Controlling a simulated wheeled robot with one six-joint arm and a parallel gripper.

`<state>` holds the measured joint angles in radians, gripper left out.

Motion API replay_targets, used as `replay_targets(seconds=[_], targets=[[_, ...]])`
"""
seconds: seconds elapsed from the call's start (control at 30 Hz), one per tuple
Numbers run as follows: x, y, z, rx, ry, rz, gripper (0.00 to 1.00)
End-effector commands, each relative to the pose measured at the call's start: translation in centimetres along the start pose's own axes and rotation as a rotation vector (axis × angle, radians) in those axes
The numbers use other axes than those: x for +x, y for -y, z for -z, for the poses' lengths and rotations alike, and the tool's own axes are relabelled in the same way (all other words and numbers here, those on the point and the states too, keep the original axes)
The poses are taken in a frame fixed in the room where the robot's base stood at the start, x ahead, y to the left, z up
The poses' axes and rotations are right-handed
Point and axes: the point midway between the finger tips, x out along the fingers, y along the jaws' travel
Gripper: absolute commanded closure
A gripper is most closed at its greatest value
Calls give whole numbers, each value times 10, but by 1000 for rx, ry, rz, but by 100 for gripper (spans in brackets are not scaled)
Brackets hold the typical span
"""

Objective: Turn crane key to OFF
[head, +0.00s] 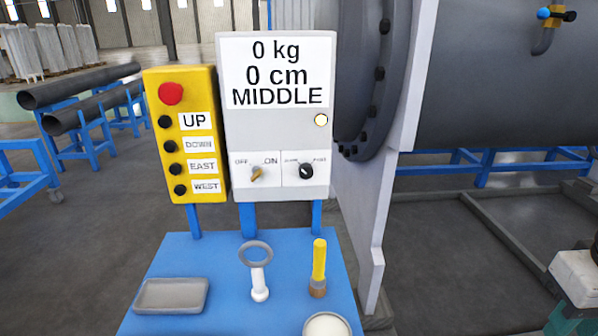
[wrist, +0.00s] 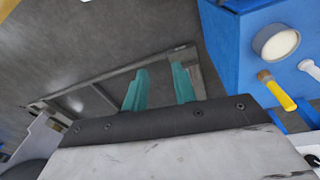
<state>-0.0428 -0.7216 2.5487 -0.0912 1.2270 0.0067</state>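The crane key (head: 257,173) is a small brass-coloured key on the white control box (head: 275,140), between the labels OFF on its left and ON on its right. It looks tilted toward the upper right, the ON side. The box display reads 0 kg, 0 cm, MIDDLE, and a pale yellow lamp (head: 321,120) sits below it. A black knob (head: 305,171) is right of the key. My gripper (wrist: 160,82) shows in the wrist view with two teal fingers apart and nothing between them. It is away from the key, which that view does not show.
A yellow pendant (head: 187,135) with a red button and several black buttons adjoins the box. The blue table (head: 220,262) holds a grey tray (head: 172,295), a ring-topped white tool (head: 259,275), a yellow-handled brush (head: 319,265) and a round white-topped container (head: 326,325). A large flanged shell (head: 480,85) stands right.

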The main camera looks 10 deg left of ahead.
Motion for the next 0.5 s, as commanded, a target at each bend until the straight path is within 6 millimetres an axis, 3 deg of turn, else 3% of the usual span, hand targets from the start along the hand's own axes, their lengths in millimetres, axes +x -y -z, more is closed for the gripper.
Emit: replay_targets(seconds=[0.17,0.27,0.37,0.47,0.5], targets=[[6,-17,45,-307,60,-312,73],[1,-12,94,-549,43,-554,73],[-8,18,150,-799,-27,-792,73],[-18,77,202,-1056,-151,-1019,73],[-22,109,219,-1157,-215,-1104,73]])
